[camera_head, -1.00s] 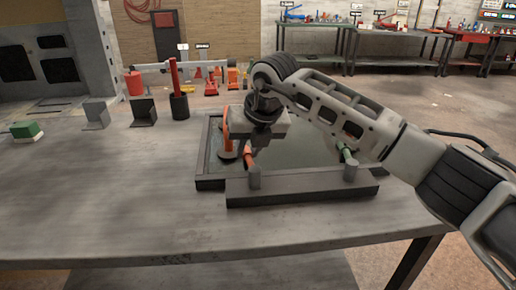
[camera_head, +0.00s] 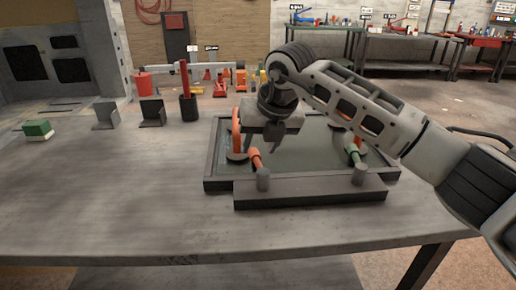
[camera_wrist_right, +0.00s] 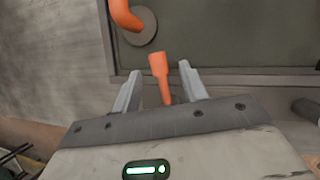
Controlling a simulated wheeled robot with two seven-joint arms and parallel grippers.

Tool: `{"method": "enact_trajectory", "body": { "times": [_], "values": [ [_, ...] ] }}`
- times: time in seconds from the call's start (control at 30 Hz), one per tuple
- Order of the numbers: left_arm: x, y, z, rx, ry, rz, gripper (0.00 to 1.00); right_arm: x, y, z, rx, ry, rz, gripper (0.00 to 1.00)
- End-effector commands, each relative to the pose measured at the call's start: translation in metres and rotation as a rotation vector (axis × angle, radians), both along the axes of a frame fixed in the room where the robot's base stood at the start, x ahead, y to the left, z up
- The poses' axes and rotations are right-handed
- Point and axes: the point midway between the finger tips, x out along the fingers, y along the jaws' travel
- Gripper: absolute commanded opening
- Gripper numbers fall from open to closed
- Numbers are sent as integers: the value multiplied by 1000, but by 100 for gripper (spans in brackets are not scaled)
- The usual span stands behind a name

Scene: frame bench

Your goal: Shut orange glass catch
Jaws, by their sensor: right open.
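The orange glass catch (camera_head: 256,160) is a short lever by a grey post (camera_head: 263,180) at the front left of the frame. It leans up and back over the frame's front edge. My right gripper (camera_head: 275,138) hangs just above and behind it, open. In the wrist view the orange catch (camera_wrist_right: 160,72) appears between the two spread fingers of my right gripper (camera_wrist_right: 161,80), with gaps on both sides. The glass pane (camera_head: 305,150) lies inside the dark frame (camera_head: 213,165). My left gripper is out of view.
An orange handle (camera_head: 236,132) on a round grey pad rises from the glass at left. The front left bench is clear.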

Motion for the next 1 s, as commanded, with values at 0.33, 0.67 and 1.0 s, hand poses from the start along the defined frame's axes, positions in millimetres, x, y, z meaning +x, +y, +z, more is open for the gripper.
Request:
{"method": "enact_trajectory", "body": {
  "times": [0.33, 0.67, 1.0],
  "values": [
    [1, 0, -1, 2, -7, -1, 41, -26, -22, 79, 2, -7, -1, 43],
    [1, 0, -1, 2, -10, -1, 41, -42, -34, 122, 1, -3, -3, 43],
    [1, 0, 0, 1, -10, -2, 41, -44, -36, 126, 1, -1, -2, 43]
  ]
}}
